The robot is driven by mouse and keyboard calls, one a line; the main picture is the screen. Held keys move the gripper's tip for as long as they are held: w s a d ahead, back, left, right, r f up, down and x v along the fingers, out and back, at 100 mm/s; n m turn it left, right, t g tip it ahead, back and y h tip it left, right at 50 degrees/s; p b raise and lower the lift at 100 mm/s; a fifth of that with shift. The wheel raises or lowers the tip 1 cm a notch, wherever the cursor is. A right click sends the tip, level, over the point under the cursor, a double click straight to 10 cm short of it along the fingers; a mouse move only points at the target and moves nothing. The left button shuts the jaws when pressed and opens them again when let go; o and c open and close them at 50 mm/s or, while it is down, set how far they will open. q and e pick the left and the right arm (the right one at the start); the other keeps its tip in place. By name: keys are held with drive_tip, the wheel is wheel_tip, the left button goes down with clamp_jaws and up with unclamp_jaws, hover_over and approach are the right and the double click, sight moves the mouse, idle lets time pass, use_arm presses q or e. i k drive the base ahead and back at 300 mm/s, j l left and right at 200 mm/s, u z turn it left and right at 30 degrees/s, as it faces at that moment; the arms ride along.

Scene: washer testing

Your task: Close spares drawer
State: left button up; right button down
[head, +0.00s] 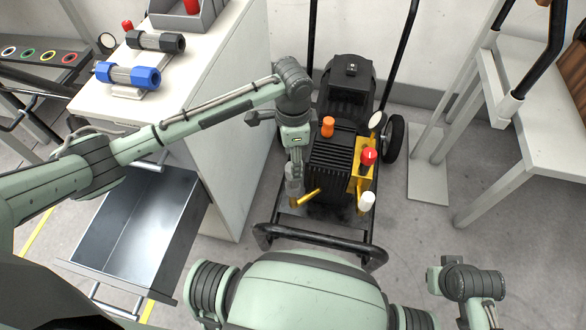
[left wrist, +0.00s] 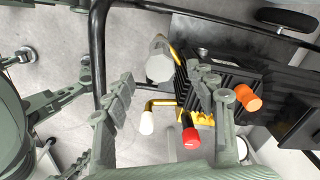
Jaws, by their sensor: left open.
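The spares drawer (head: 140,225) is pulled out from the white cabinet at the left of the head view. It is a grey metal tray and looks empty. Its front, with a bar handle (head: 112,302), faces the lower edge of the picture. My left gripper (head: 294,192) is open and points down beside the black machine, to the right of the drawer and apart from it. In the left wrist view its two fingers (left wrist: 163,85) stand wide apart with nothing gripped. My right arm shows at the lower right, but its gripper is out of view.
A black wheeled machine (head: 330,160) with orange, red and white caps stands right of the white cabinet (head: 240,130). Its black tube frame (head: 320,240) lies close to my left gripper. Blue and black fittings sit on the cabinet top. A white bench (head: 490,150) stands right.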

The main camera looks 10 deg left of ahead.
sight(140, 239)
drive_tip(key=k+l, duration=0.45)
drive_tip(key=l, duration=0.25)
drive_tip(key=k+l, duration=0.25)
drive_tip(key=l, duration=0.15)
